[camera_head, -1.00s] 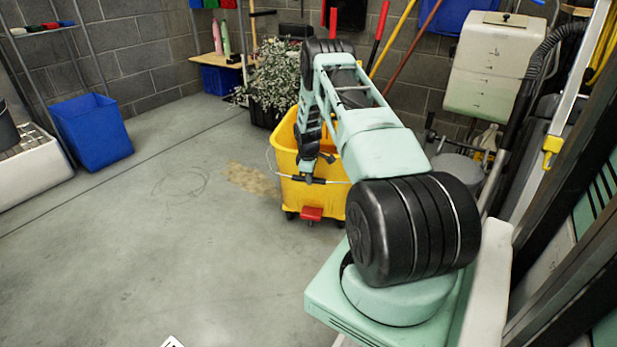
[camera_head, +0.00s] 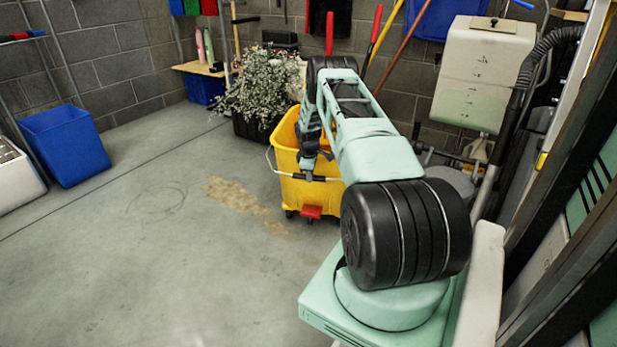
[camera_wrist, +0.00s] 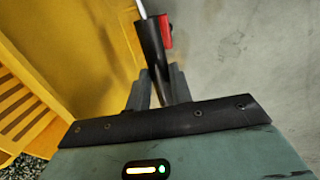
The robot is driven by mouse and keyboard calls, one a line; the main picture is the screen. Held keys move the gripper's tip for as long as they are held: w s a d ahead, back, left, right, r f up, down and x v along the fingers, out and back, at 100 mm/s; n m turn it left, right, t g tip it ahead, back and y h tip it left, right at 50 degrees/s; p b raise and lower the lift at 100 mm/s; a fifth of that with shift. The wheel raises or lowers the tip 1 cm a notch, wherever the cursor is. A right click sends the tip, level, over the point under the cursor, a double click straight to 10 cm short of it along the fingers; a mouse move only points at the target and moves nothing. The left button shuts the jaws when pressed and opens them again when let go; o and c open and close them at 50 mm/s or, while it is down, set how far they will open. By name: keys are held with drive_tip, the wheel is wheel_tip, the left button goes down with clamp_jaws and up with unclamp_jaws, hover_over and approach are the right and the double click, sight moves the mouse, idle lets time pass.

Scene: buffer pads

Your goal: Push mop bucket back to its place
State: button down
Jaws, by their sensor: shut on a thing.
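The yellow mop bucket (camera_head: 328,196) stands upright on its wheels on the concrete floor, with a red pedal (camera_head: 311,212) low on its near side. Its wire handle with a black grip (camera_head: 288,176) hangs across the near side. My gripper (camera_head: 309,168) reaches down at the bucket's near side and is shut on the black grip. In the wrist view my gripper (camera_wrist: 158,90) has its fingers around the black grip (camera_wrist: 153,50), with the yellow bucket wall at left. My arm hides much of the bucket's top and right side.
A leafy plant in a dark pot (camera_head: 256,126) stands just behind and left of the bucket. A blue bin (camera_head: 65,145) is at left. A white tank (camera_head: 484,75) and long-handled tools are by the back wall. The floor at left and front is clear.

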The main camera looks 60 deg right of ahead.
drive_tip(key=shift+d, duration=0.4)
drive_tip(key=shift+d+r, duration=0.1)
drive_tip(key=c, duration=1.3)
unclamp_jaws()
drive_tip(key=shift+d, duration=0.1)
drive_tip(key=shift+o, duration=0.2)
drive_tip(key=shift+a+r, duration=0.2)
drive_tip(key=shift+r, duration=0.05)
drive_tip(key=a+r+p, duration=0.1)
drive_tip(key=r+p, duration=0.1)
drive_tip(key=r, duration=0.6)
drive_tip(key=s+a+r+p, duration=0.1)
drive_tip(key=a+r+p, duration=0.1)
drive_tip(key=r, duration=0.6)
drive_tip(key=shift+r+p, duration=0.2)
drive_tip(key=shift+p, duration=0.4)
drive_tip(key=shift+s, duration=0.1)
